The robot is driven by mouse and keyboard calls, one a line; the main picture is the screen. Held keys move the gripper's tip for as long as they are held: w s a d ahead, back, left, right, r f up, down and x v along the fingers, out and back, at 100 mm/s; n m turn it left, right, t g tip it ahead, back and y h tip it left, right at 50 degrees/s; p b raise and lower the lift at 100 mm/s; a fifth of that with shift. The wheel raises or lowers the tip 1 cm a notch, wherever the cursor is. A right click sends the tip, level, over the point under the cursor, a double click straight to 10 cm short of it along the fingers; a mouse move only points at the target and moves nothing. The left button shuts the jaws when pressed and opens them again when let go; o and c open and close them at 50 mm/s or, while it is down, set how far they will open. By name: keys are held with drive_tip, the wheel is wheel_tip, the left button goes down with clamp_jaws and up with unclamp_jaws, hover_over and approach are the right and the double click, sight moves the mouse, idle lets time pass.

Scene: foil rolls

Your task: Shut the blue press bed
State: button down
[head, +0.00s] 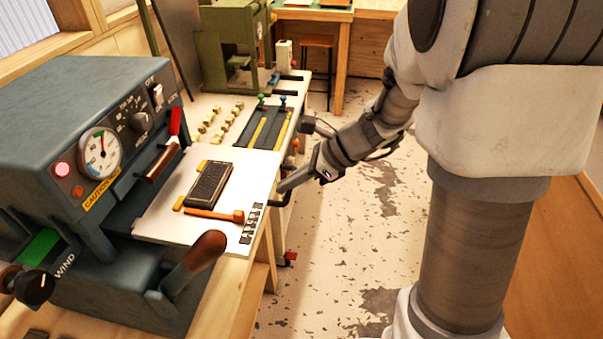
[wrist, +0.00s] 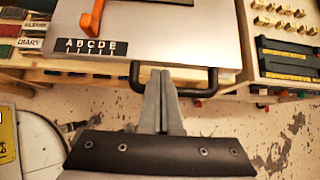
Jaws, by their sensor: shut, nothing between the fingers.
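The blue press (head: 85,115) stands at the left in the head view. Its pale flat bed (head: 165,222) is drawn out towards the aisle. The bed also fills the top of the wrist view (wrist: 165,45), with a black bar handle (wrist: 205,84) on its front edge. My gripper (head: 282,188) is at that front edge. In the wrist view my gripper (wrist: 160,75) has its fingers together and overlapping the handle bar, with nothing between them. I cannot tell whether they touch the handle.
A dark plate (head: 208,185) and an orange-handled tool (head: 215,214) lie on the bed. A brown-knobbed lever (head: 195,262) rises near its front left. A dark tray (head: 265,130) and small brass blocks (head: 212,122) lie beyond. The speckled floor (head: 330,255) beside the bench is clear.

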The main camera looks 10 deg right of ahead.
sight(177, 175)
drive_tip(key=shift+a+f, duration=0.3)
drive_tip(key=shift+w, duration=0.1)
drive_tip(key=w+a, duration=0.2)
drive_tip(key=a, duration=0.5)
drive_tip(key=w+a+p, duration=0.1)
drive_tip(key=w+a, duration=0.2)
drive_tip(key=a, duration=0.4)
drive_tip(key=w+a+p, duration=0.1)
drive_tip(key=w+a, duration=0.1)
drive_tip(key=a, duration=0.4)
drive_tip(key=shift+w+a, duration=0.25)
drive_tip(key=shift+a, duration=0.15)
drive_tip(key=shift+a+r+p, duration=0.15)
drive_tip(key=shift+a+p, duration=0.1)
drive_tip(key=shift+p, duration=0.05)
drive_tip(key=shift+w+r, duration=0.1)
drive_tip(key=shift+r, duration=0.1)
